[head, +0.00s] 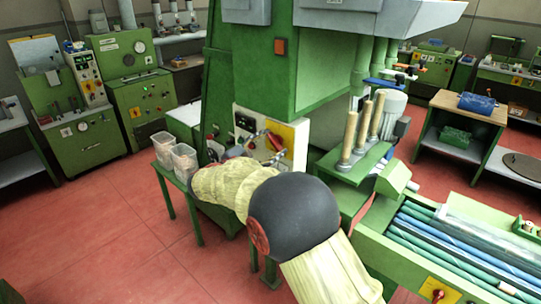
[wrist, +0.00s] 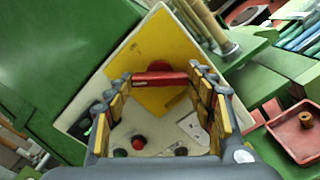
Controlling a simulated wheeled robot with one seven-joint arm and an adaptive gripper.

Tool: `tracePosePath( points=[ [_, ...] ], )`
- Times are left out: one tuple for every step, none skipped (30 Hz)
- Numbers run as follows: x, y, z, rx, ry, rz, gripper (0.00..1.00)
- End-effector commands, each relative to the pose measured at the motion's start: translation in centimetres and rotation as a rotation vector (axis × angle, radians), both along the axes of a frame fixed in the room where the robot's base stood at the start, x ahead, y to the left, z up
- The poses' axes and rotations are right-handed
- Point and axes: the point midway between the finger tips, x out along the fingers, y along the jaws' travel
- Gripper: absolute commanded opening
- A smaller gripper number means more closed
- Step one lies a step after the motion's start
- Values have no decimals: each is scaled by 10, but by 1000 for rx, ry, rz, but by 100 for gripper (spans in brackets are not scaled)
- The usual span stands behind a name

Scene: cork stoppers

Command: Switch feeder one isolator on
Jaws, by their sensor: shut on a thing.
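A red isolator handle (wrist: 160,79) lies across a yellow plate on a pale control panel (wrist: 78,112) in the wrist view. My gripper (wrist: 160,74) has one finger at each end of the handle and is shut on it. The panel also shows in the head view (head: 298,155), on the front of the tall green machine, with the red handle (head: 276,141) against its yellow plate. My arm covers the panel's lower part there. I cannot read any feeder label or an on/off mark.
Below the handle on the panel are a red button (wrist: 138,141), dark round controls and a white label. A small table with clear bins (head: 184,157) stands left of my arm. A green bench with pipes (head: 440,245) is at the right. Red floor is open at the left.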

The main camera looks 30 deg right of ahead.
Motion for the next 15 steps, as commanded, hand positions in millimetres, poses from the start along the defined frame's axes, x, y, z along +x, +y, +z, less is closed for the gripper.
tracePosePath(
  points=[
    [0, 0, -5, 16, -45, 1, 29],
    [0, 0, -5, 25, -72, 1, 29],
    [0, 0, -5, 38, -108, 0, 29],
    [0, 0, -5, 48, -135, 0, 29],
    [0, 0, -5, 57, -162, 0, 29],
    [0, 0, -5, 70, -197, 0, 29],
    [0, 0, -6, 80, -223, 0, 29],
    [0, 0, -6, 90, -250, 0, 29],
    [0, 0, -6, 103, -286, 0, 29],
    [0, 0, -6, 112, -313, 0, 29],
    [0, 0, -5, 122, -341, 0, 29],
    [0, 0, -5, 135, -376, 0, 29],
    [0, 0, -6, 145, -402, 0, 29],
    [0, 0, -6, 154, -428, 0, 29],
    [0, 0, -6, 167, -461, -1, 29]
  ],
)
